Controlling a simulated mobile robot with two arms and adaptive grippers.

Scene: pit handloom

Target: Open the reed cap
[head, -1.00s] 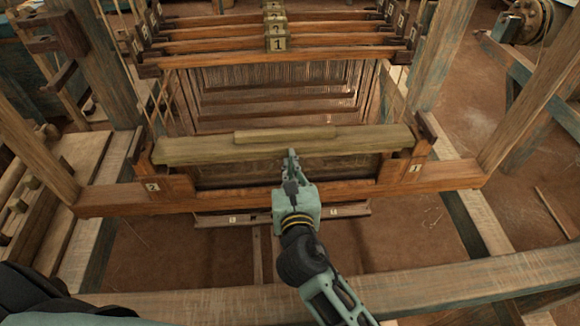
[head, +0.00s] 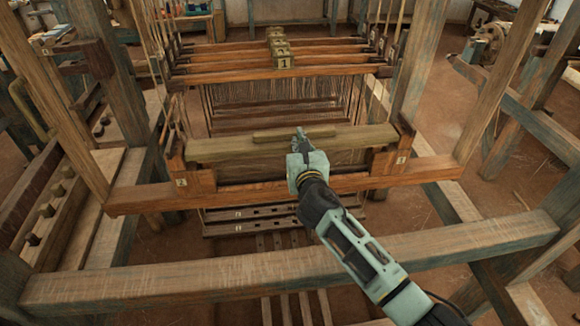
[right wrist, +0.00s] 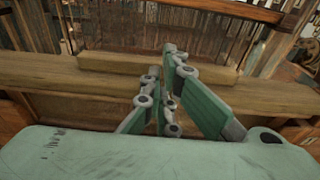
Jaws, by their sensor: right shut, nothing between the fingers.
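The reed cap (head: 225,149) is a long pale olive-brown wooden beam lying across the top of the loom's front frame, with a raised strip (head: 270,135) along its middle. My right gripper (head: 300,131) is in front of the cap's middle, its tips overlapping the raised strip. In the right wrist view the green fingers (right wrist: 162,60) are closed together with nothing between them, and the cap (right wrist: 70,104) passes behind them. I cannot tell whether the tips touch the strip (right wrist: 110,63). My left gripper is out of view.
A red-brown lower beam (head: 245,195) with numbered end blocks runs below the cap. Several numbered heddle bars (head: 230,73) stand behind it. A thick wooden front beam (head: 150,285) crosses under my right arm. Upright posts (head: 505,75) stand at both sides.

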